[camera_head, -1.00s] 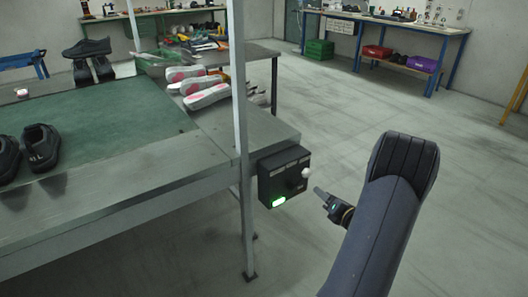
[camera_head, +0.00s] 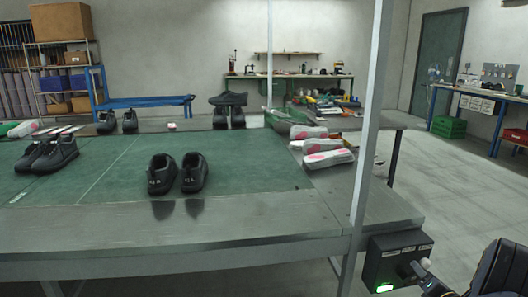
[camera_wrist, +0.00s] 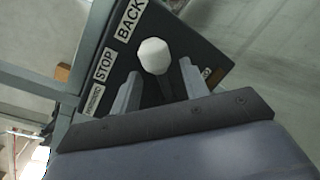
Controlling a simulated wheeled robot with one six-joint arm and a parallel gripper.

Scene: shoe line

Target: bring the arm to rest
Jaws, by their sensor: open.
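My gripper (camera_wrist: 160,88) is open in the wrist view, its two grey fingers apart. Between and just beyond them is the white knob (camera_wrist: 154,56) of a lever on a black control box (camera_wrist: 200,45). I cannot tell whether the fingers touch the lever. The box has labels, among them BACK and STOP. In the head view the control box (camera_head: 388,258) hangs at the table's right front corner, with a green light lit. My arm (camera_head: 500,268) shows at the lower right, its gripper end (camera_head: 432,280) close beside the box.
The conveyor table (camera_head: 250,232) carries several black shoes (camera_head: 178,174) on a green belt. A metal post (camera_head: 366,120) stands beside the box. Open floor (camera_head: 440,180) lies to the right.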

